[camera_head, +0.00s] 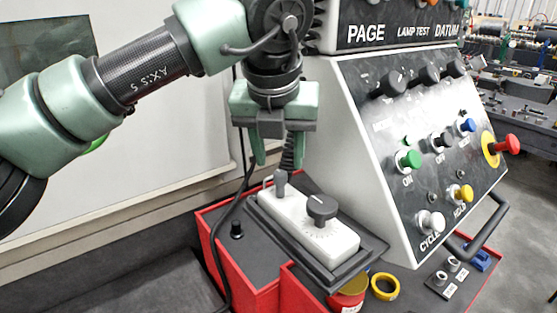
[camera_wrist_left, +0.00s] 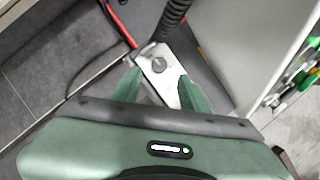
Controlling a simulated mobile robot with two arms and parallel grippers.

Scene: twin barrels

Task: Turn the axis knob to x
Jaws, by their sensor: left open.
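A white control box (camera_head: 308,228) lies in a dark tray on the red stand, and a coiled black cable rises behind it. A black round knob (camera_head: 322,208) with dial marks around it sits on the nearer part of its top. A smaller grey knob (camera_head: 280,183) stands at its far end; I cannot read which one is the axis knob. My left gripper (camera_head: 279,165) is open above the far end, apart from the black knob. In the left wrist view its fingers (camera_wrist_left: 160,90) straddle the white box (camera_wrist_left: 158,82), with a grey round knob (camera_wrist_left: 160,64) between and beyond them.
A large machine panel (camera_head: 400,140) with knobs, coloured buttons and a red stop button (camera_head: 508,144) rises just right of the gripper.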

